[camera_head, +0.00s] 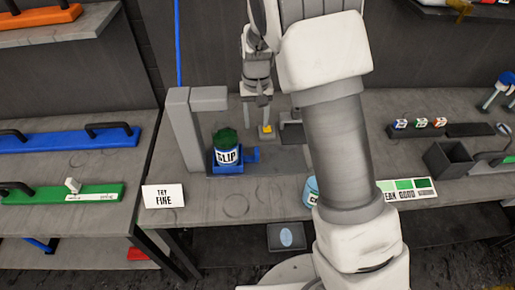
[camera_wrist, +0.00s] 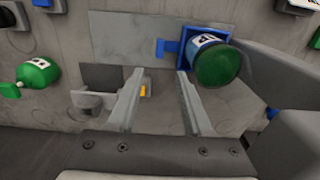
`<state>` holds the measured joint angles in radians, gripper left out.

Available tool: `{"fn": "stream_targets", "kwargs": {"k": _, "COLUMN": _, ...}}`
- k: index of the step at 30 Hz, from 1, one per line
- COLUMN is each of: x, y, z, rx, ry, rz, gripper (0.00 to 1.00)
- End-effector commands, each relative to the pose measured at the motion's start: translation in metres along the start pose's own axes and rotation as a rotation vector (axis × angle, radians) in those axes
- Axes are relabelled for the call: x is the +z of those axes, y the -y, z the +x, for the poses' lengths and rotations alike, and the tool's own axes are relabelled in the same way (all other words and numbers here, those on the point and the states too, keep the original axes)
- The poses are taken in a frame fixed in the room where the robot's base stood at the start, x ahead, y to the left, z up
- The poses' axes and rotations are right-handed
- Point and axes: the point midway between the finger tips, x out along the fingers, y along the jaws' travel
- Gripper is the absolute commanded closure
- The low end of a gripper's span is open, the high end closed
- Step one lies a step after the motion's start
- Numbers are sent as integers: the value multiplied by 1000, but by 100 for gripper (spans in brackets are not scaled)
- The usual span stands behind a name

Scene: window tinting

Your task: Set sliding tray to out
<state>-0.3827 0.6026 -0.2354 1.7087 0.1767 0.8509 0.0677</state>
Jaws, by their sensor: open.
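The sliding tray appears to be the blue holder (camera_head: 228,170) with a blue handle on its right side, on the grey bench. It holds a jar labelled SLIP (camera_head: 227,153) with a green top. In the wrist view, the blue tray (camera_wrist: 187,105) and its jar (camera_wrist: 218,62) show at upper right, the handle pointing left. My gripper (camera_head: 259,124) is open and empty, above the bench behind and right of the tray. In the wrist view, my gripper (camera_wrist: 160,75) has its fingers apart, just below the handle in the picture and not visibly touching it.
A grey post with an overhanging arm (camera_head: 181,130) stands left of the tray. A small yellow piece (camera_head: 267,129) lies near my fingertips. A sign (camera_head: 164,196) stands at the bench's front left. A dark open box (camera_head: 447,160) is at right. My arm hides the bench's middle.

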Motion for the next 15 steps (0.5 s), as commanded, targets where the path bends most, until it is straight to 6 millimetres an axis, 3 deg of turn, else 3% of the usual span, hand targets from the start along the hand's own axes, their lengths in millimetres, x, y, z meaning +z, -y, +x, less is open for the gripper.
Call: {"fn": "stream_targets", "kwargs": {"k": 15, "x": 1, "y": -1, "z": 110, "rx": 1, "ry": 4, "rz": 0, "gripper": 50}}
